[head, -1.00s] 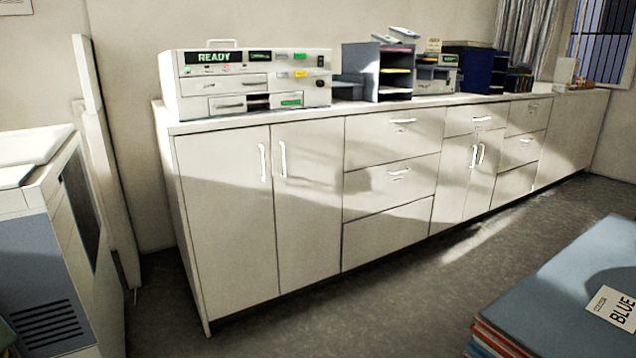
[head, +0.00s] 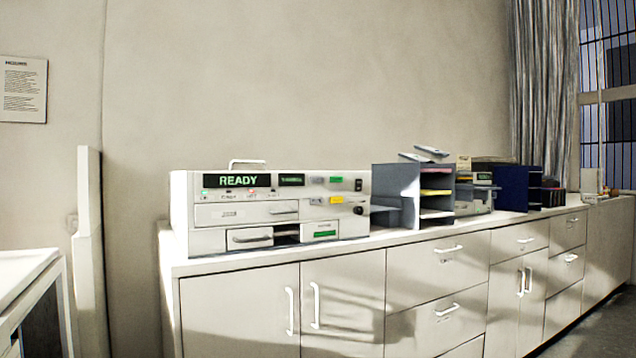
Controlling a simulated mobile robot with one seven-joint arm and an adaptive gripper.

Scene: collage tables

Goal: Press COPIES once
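A white boxy machine (head: 222,215) stands on the left end of the long counter in the head view. Its display (head: 237,180) reads READY in green. A smaller dark display (head: 292,180) sits to its right. Green, yellow and grey buttons or labels (head: 336,200) are on the right part of the front panel, with dark knobs or switches (head: 358,198) at the edge. The lettering on these is too small to read, so I cannot tell which one is COPIES. My gripper is not in view.
The long white counter (head: 225,263) has cabinet doors and drawers below. A grey paper sorter (head: 398,187) stands right of the machine, with dark boxes (head: 512,188) beyond. A white unit (head: 25,268) is at the lower left. A notice (head: 22,89) hangs on the wall.

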